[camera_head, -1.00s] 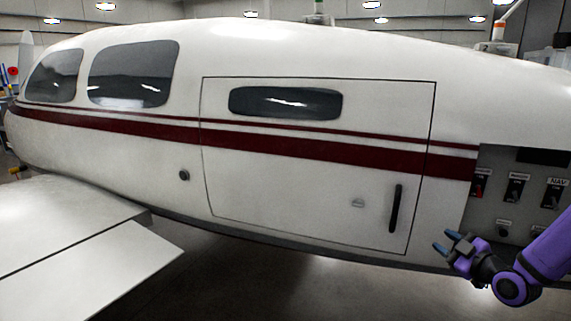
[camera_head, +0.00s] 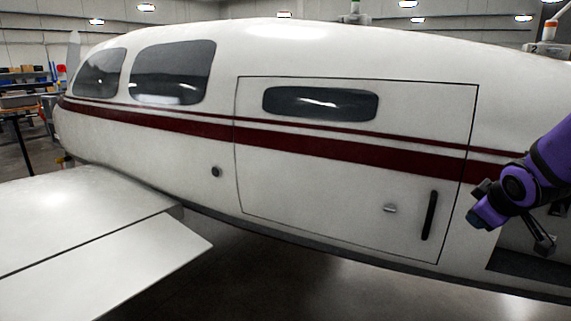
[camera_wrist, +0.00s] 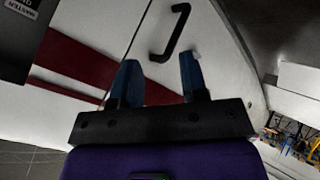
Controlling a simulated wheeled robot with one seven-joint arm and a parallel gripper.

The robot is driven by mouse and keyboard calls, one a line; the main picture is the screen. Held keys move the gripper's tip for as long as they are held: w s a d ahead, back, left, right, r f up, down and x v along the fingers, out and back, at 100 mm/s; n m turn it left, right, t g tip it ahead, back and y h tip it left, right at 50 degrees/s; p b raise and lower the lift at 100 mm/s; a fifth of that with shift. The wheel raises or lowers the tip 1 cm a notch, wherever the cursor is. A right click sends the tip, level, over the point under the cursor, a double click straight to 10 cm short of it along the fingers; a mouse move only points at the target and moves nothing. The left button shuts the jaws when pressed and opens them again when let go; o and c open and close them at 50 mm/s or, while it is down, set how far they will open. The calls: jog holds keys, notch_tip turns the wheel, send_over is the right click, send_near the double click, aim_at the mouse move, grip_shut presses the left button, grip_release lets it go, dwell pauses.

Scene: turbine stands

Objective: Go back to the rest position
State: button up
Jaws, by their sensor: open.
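My gripper (camera_head: 473,221) is at the right of the head view, at the end of my purple arm, to the right of the aircraft door. In the wrist view my gripper (camera_wrist: 161,80) shows two blue fingers set apart, with nothing between them. The black door handle (camera_wrist: 171,34) appears beyond the fingertips. In the head view the handle (camera_head: 429,215) stands upright near the door's right edge, and the gripper is to its right. The door (camera_head: 340,190) looks closed in the white fuselage.
The wing (camera_head: 80,225) fills the lower left. A panel opening (camera_head: 525,245) lies at the right, partly hidden behind my arm. A dark panel with a label (camera_wrist: 20,35) shows at the wrist view's upper left. A table (camera_head: 20,110) stands far left. Floor below the door is clear.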

jog(key=s+a+r+m+g+y, duration=0.1)
jog(key=s+a+r+m, duration=0.1)
jog(key=s, duration=0.5)
jog(key=s+a+r+m+g, duration=0.1)
jog(key=s+a+r+m, duration=0.1)
jog(key=s+a+r, duration=0.3)
jog(key=s+a+r+m+g+y, duration=0.1)
jog(key=s+a+r+m, duration=0.1)
jog(key=s, duration=0.7)
jog(key=a+r, duration=0.1)
jog(key=a, duration=0.1)
jog(key=shift+a+r+y, duration=0.25)
jog(key=shift+a+y, duration=0.05)
jog(key=shift+a, duration=0.1)
jog(key=shift+a, duration=0.1)
